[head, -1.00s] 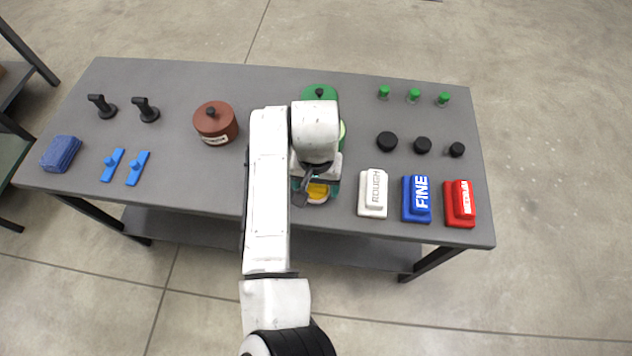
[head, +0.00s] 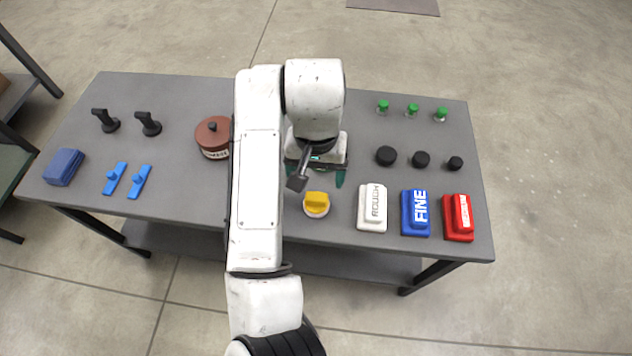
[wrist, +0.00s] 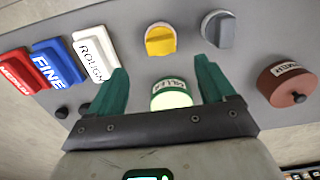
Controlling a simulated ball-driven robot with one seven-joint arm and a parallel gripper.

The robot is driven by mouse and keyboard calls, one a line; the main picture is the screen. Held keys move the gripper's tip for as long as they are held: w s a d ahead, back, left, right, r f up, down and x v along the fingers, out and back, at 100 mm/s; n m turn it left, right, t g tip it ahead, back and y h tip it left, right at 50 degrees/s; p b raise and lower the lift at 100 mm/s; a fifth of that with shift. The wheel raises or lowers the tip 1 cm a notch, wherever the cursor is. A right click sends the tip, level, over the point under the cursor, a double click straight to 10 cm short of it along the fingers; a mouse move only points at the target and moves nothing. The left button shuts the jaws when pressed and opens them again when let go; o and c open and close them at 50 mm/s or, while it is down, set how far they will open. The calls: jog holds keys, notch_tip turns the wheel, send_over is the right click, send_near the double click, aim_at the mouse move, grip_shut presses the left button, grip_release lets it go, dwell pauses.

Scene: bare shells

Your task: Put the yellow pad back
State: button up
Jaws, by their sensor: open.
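The yellow pad (head: 316,204) is round, with a yellow grip on top and a pale base. It sits on the grey table near its front edge, left of the white ROUGH block. It also shows in the wrist view (wrist: 160,40), beyond the fingertips. My gripper (head: 315,179) has green fingers, spread apart with nothing between them, above and behind the pad in the head view. The fingers also show in the wrist view (wrist: 161,68). A similar grey pad (wrist: 219,30) lies beside the yellow one; my arm hides it in the head view.
A green tin (wrist: 172,93) stands below the fingers. A brown tin (head: 213,137) is left of my arm. ROUGH (head: 372,208), blue FINE (head: 416,213) and red (head: 458,218) blocks line the right front. Black knobs and green-topped pegs stand behind them.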

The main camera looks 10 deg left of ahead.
jog(key=shift+r, duration=0.7)
jog(key=s+d+f+m+t+h, duration=0.1)
jog(key=s+d+f, duration=0.15)
jog(key=d, duration=1.15)
jog(key=s+d+f+t+h, duration=0.15)
jog(key=d+f, duration=0.25)
jog(key=d, duration=1)
jog(key=s+d+f, duration=0.4)
jog(key=s+d, duration=0.2)
jog(key=s, duration=0.2)
jog(key=s+a+f+y, duration=0.1)
jog(key=s+f, duration=0.1)
jog(key=s, duration=0.5)
jog(key=s+a+f+n+g+y, duration=0.1)
jog(key=s+a, duration=0.1)
jog(key=s, duration=0.5)
jog(key=shift+a+f, duration=0.2)
jog(key=shift+f, duration=0.15)
